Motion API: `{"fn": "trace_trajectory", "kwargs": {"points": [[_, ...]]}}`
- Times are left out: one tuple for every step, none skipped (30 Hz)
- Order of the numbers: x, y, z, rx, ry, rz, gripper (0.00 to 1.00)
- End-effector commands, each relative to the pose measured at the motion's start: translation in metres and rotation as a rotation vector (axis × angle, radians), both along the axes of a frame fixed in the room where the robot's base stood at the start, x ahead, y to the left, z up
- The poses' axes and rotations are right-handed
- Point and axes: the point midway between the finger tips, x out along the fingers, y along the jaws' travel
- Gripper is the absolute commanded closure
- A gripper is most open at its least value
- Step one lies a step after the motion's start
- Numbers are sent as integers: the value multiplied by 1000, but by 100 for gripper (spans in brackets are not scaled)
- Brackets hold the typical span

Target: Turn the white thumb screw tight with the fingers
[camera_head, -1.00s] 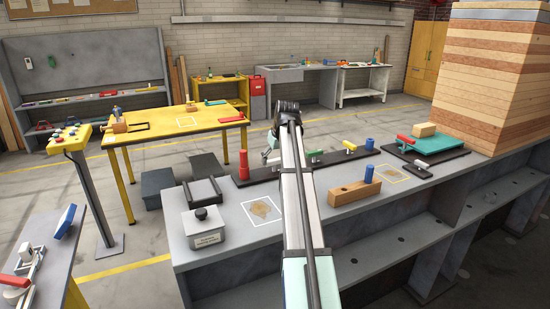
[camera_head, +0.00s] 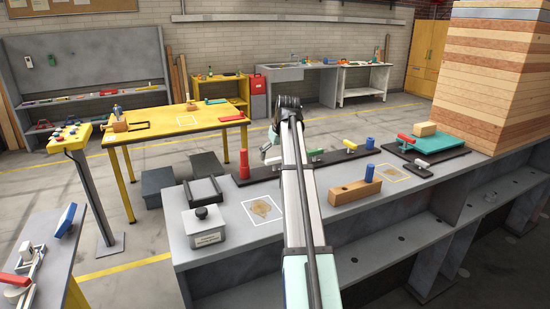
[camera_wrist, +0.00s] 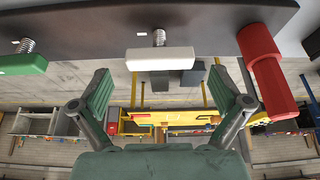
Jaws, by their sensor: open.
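The white thumb screw (camera_wrist: 160,58) shows in the wrist view as a pale bar-shaped head on a threaded shaft, sticking out of a dark plate. My gripper (camera_wrist: 160,84) is open, with one green-padded finger on each side of the screw's head and a clear gap to both. The fingers appear apart from the screw and touch nothing. Part of my gripper (camera_head: 270,147) shows there, left of the arm.
A red cylinder (camera_wrist: 264,68) stands beside the white screw, close to one finger. A green-headed screw (camera_wrist: 22,64) is on its other side, also visible in the head view (camera_head: 315,153). The dark plate (camera_wrist: 90,24) lies on the grey bench. A wooden block (camera_head: 350,192) sits nearer.

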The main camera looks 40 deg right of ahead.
Motion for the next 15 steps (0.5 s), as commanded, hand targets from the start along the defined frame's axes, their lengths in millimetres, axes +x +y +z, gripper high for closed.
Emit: {"fn": "trace_trajectory", "kwargs": {"points": [[-3, 0, 9, -2, -3, 0, 0], [-5, 1, 14, -2, -3, 0, 0], [-8, 1, 21, -1, -2, 0, 0], [-10, 2, 26, -2, -3, 0, 0], [-12, 2, 32, -2, -3, -1, 0], [-15, 3, 39, -1, -3, -1, 0], [-18, 3, 45, -1, -2, -1, 0], [-20, 4, 50, -1, -3, -1, 0], [-22, 4, 57, -1, -3, -1, 0], [-24, 5, 62, -1, -3, -1, 0], [-26, 5, 66, -1, -2, -1, 0], [-29, 6, 72, -1, -2, 0, 0], [-30, 6, 76, -2, -3, 0, 0], [-32, 7, 80, -2, -3, 0, 0], [-33, 7, 84, 0, -2, 0, 0]]}}
